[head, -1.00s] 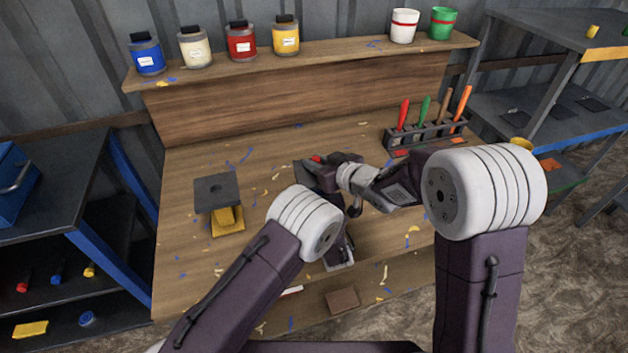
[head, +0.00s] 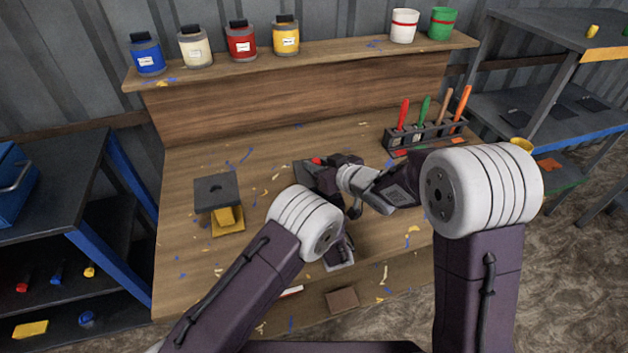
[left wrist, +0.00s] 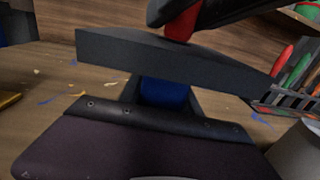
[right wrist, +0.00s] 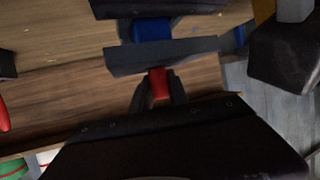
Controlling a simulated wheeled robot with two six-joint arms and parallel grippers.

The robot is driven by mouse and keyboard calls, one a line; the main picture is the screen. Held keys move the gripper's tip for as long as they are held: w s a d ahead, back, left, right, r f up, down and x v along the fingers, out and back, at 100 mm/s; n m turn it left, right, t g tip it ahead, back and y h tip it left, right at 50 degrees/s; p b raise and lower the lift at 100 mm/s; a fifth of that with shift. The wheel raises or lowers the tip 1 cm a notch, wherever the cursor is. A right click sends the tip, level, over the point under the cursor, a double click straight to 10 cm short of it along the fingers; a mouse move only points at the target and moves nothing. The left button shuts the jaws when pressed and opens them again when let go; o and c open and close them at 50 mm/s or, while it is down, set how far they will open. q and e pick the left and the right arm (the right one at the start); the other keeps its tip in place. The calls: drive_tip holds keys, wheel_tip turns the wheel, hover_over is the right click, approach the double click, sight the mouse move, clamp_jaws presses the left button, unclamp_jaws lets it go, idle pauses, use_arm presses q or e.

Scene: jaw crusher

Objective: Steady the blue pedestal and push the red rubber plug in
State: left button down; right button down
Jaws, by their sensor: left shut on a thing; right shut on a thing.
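The blue pedestal has a dark square top plate (left wrist: 150,55) on a blue stem (left wrist: 165,92); in the head view only a corner of the plate (head: 303,172) shows. My left gripper (left wrist: 163,98) is shut on the stem, just under the plate. The red rubber plug (right wrist: 159,86) is between the fingers of my right gripper (right wrist: 158,92), shut on it. The plug also shows above the plate in the left wrist view (left wrist: 181,26). Its end meets the plate; how deep it sits I cannot tell. My arms hide much of the pedestal in the head view.
A yellow pedestal (head: 227,217) with a dark top stands to the left on the bench. A rack (head: 428,133) of coloured-handled tools stands at the back right. Paint jars (head: 241,42) and cups (head: 404,26) line the shelf. A brown block (head: 342,300) lies near the front.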

drive_tip(key=shift+f, duration=0.25)
idle(0.5)
drive_tip(key=c, duration=1.2)
unclamp_jaws()
drive_tip(key=shift+f, duration=0.1)
drive_tip(key=shift+s, duration=0.1)
drive_tip(key=v, duration=1.2)
use_arm(q)
drive_tip(key=c, duration=0.8)
unclamp_jaws()
drive_tip(key=shift+o, duration=0.2)
